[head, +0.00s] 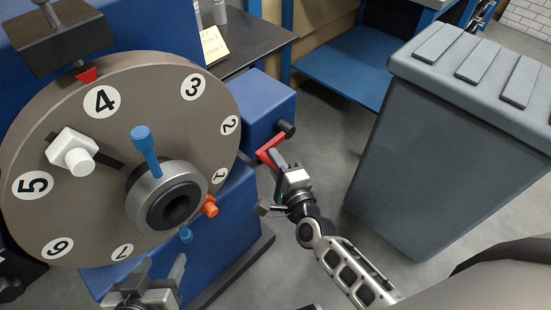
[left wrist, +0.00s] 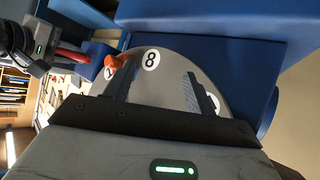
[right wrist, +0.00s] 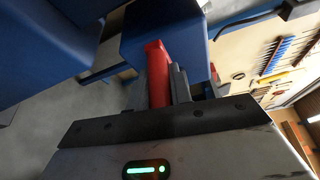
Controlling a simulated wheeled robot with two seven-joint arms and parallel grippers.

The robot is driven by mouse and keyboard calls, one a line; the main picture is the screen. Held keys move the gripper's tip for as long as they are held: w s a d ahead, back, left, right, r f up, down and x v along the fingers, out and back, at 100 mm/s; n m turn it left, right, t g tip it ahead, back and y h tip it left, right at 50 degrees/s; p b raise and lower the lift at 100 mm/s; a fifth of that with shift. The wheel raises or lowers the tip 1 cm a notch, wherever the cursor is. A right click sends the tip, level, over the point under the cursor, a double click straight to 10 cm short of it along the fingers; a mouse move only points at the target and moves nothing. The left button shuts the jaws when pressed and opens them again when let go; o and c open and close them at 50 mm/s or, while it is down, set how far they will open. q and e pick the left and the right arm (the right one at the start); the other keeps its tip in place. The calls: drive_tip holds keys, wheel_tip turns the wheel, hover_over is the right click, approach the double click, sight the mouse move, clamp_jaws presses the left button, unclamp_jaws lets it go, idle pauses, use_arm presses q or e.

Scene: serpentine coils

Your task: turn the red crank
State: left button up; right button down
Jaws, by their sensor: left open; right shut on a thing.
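The red crank (head: 269,148) sticks out from the black shaft of the blue box (head: 262,108) beside the big dial. My right gripper (head: 278,162) is shut on the red crank. In the right wrist view the crank (right wrist: 157,75) lies between the fingers. The left wrist view also shows the crank (left wrist: 72,54) and part of my right gripper at the upper left. My left gripper (head: 160,274) is open and empty, low in front of the dial. The dial's lower edge shows between its fingers in the left wrist view.
The large grey-brown dial (head: 75,215) carries numbers, a blue lever (head: 146,150), a white knob (head: 73,152) and an orange knob (head: 209,206). A grey bin (head: 440,140) stands to the right. Floor shows between the bin and the blue machine.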

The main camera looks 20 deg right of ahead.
drive_tip(key=shift+r, duration=0.15)
drive_tip(key=c, duration=1.3)
unclamp_jaws()
drive_tip(key=shift+d, duration=0.1)
